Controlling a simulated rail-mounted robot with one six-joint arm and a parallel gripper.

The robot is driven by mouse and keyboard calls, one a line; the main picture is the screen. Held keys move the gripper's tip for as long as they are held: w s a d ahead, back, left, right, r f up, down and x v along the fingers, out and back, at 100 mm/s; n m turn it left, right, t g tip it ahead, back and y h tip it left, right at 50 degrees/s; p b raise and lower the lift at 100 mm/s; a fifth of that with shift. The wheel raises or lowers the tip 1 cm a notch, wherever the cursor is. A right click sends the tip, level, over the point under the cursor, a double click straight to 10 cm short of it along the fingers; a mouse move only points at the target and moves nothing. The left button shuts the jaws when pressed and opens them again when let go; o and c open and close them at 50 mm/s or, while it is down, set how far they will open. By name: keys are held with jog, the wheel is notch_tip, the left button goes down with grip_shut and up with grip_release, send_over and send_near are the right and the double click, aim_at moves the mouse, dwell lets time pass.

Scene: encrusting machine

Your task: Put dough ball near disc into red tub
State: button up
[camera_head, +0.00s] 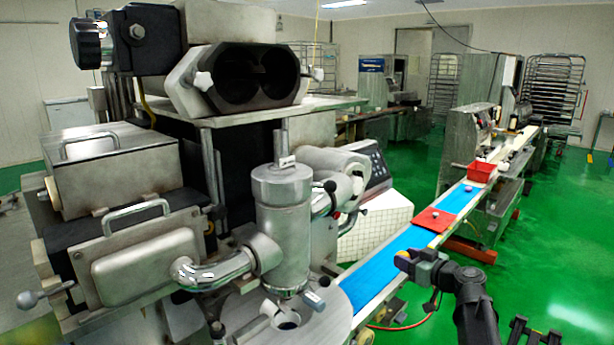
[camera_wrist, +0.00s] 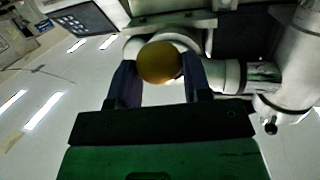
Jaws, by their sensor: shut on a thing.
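My gripper (camera_wrist: 159,72) is shut on a round, yellow-brown dough ball (camera_wrist: 159,61), which sits between its two dark fingertips in the wrist view. In the head view my gripper (camera_head: 404,260) is in front of the near part of the blue belt, right of the round metal disc (camera_head: 335,318) at the machine's foot. The ball shows there only as a small yellowish patch, hard to tell from the gripper. The red tub (camera_head: 481,173) stands farther up the belt, beyond and right of my gripper.
A red mat (camera_head: 432,226) with small objects on it lies across the blue belt (camera_head: 405,243), between my gripper and the tub. The large metal encrusting machine (camera_head: 282,205) fills the left. Green floor (camera_head: 560,240) is open at the right.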

notch_tip(320, 180, up, 2)
notch_tip(320, 180, down, 25)
jog(key=b, duration=2.5)
jog(key=shift+f, duration=0.2)
send_near(355, 297)
jog(key=w+a, duration=0.1)
jog(key=w, duration=0.2)
jog(key=w+a+r, duration=0.1)
jog(key=shift+w+a, duration=0.2)
jog(key=shift+a, duration=0.15)
jog(key=x, duration=0.3)
jog(key=r+x, duration=0.1)
jog(key=x, duration=0.1)
jog(key=shift+a, duration=0.15)
jog(key=shift+f, duration=0.15)
jog(key=o, duration=0.9)
